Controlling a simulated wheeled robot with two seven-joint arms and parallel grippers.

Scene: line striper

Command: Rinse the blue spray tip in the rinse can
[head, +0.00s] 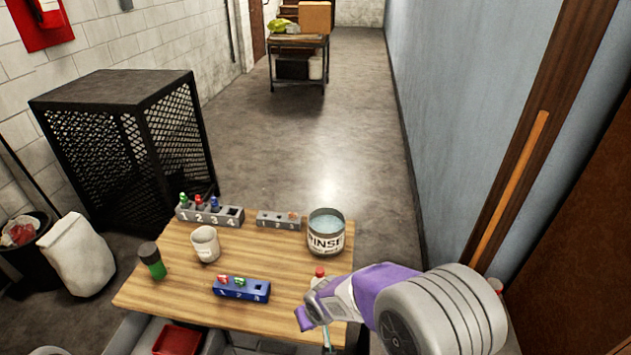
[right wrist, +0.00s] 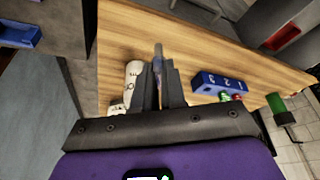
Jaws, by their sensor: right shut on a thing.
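The rinse can (head: 326,236), labelled RINSE and open with pale liquid inside, stands at the table's back right. My right gripper (head: 318,322) is over the front right of the table, apart from the can and nearer to me. In the right wrist view its fingers (right wrist: 160,88) are shut on a slim grey-blue piece (right wrist: 158,60), which looks like the blue spray tip; the fingers hide much of it. The blue holder (head: 242,290) has red and green tips in its first two slots, and slot 3 looks empty. My left gripper is out of view.
A white bottle with a red cap (head: 319,274) stands close to my right gripper. A grey rack (head: 230,218) with coloured bottles, a small grey block (head: 279,220), a mug (head: 205,244) and a green bottle (head: 152,260) are on the table (head: 178,304). Its middle is clear.

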